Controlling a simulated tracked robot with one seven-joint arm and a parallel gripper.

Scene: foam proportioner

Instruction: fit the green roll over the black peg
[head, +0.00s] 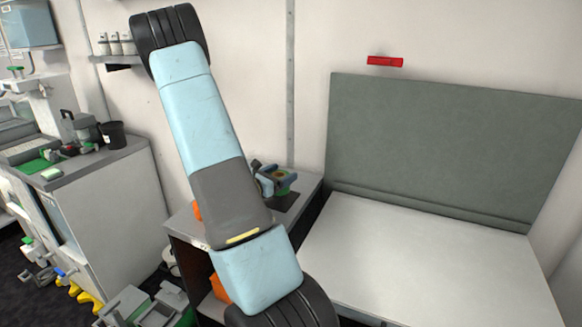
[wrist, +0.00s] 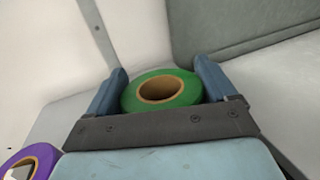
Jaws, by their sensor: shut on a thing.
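The green roll (wrist: 190,88) sits between the two blue fingers of my gripper (wrist: 160,78) in the wrist view, its brown-rimmed hole facing up toward the camera. My gripper is shut on its sides. In the head view, my gripper (head: 275,178) shows small behind my arm, above the low cabinet, with a bit of the green roll (head: 286,175) in it. I cannot make out the black peg in either view; my arm covers part of the cabinet. I cannot tell how high the roll is above the surface.
A purple roll (wrist: 40,157) is at the lower left of the wrist view, cut off by the edge. The low cabinet (head: 310,184) has orange things on it and in it. A bench (head: 400,260) with a grey backrest (head: 450,150) is at right. A counter (head: 100,165) with equipment is at left.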

